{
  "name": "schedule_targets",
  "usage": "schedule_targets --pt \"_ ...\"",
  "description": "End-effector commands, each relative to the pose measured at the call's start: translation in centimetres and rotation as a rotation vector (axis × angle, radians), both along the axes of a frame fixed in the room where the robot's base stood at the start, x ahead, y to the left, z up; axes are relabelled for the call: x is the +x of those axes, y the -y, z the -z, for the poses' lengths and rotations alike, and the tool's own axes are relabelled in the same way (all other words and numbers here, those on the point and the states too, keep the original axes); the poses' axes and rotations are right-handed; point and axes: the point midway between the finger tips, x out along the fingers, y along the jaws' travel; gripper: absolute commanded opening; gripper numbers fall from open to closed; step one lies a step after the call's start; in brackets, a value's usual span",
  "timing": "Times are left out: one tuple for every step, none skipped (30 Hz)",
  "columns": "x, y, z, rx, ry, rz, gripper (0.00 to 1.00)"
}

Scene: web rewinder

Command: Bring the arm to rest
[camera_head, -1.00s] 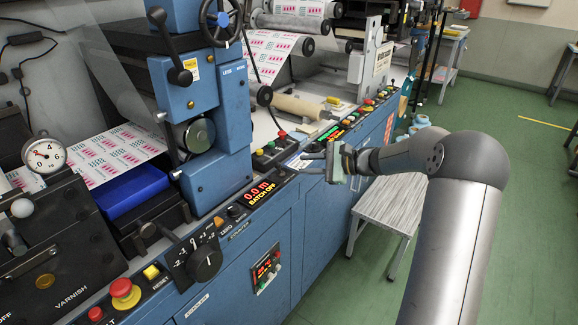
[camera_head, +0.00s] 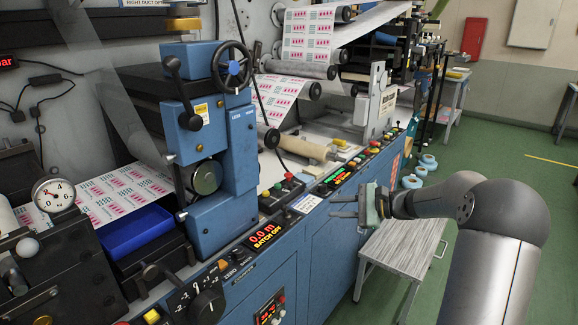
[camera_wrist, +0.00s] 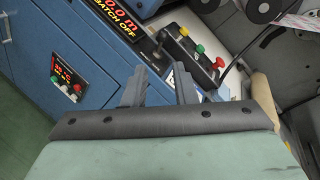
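My gripper (camera_head: 342,206) is at the end of my grey arm (camera_head: 430,203), in front of the blue machine's front panel. In the wrist view its two dark fingers (camera_wrist: 160,70) stand apart with nothing between them. It is open and empty. The fingers point toward the panel edge, near the red, green and yellow buttons (camera_wrist: 201,49) and the red "0.0 m BATCH OFF" display (camera_wrist: 122,22). I cannot tell the exact gap to the panel. Nothing visibly touches the fingers.
The blue machine (camera_head: 330,250) fills the left and middle, with a handwheel (camera_head: 231,67), a blue tray (camera_head: 135,231) and a printed web. A grey-topped stool (camera_head: 400,248) stands below my forearm. Rolls (camera_head: 412,181) lie beyond it. Green floor (camera_head: 520,130) is open at the right.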

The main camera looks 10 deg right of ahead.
Motion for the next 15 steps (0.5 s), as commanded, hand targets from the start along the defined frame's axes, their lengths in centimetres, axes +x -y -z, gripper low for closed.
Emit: schedule_targets --pt "-0.5 -1.1 -0.5 -0.027 -0.003 -0.025 0.25" --pt "-1.0 -2.0 -0.5 -0.053 -0.009 -0.046 0.25" --pt "-1.9 -3.4 -0.8 -0.101 -0.016 -0.084 0.25" --pt "-2.9 -4.7 -0.9 -0.147 -0.023 -0.119 0.25" --pt "-4.0 -6.1 -1.1 -0.201 -0.03 -0.161 0.25" --pt "-6.0 -8.1 -1.3 -0.284 -0.039 -0.227 0.25" --pt "-7.8 -9.5 -1.5 -0.354 -0.041 -0.281 0.25" --pt "-9.7 -10.8 -1.6 -0.428 -0.043 -0.341 0.25" --pt "-12.4 -12.2 -1.7 -0.527 -0.042 -0.417 0.25" --pt "-14.4 -13.0 -1.9 -0.6 -0.036 -0.475 0.25" --pt "-16.4 -13.6 -2.0 -0.67 -0.029 -0.531 0.25" --pt "-19.1 -14.2 -2.2 -0.761 -0.014 -0.606 0.25" --pt "-21.1 -14.4 -2.3 -0.83 0.001 -0.662 0.25" --pt "-23.0 -14.5 -2.5 -0.893 0.017 -0.715 0.25" --pt "-25.3 -14.5 -2.6 -0.973 0.042 -0.786 0.25"
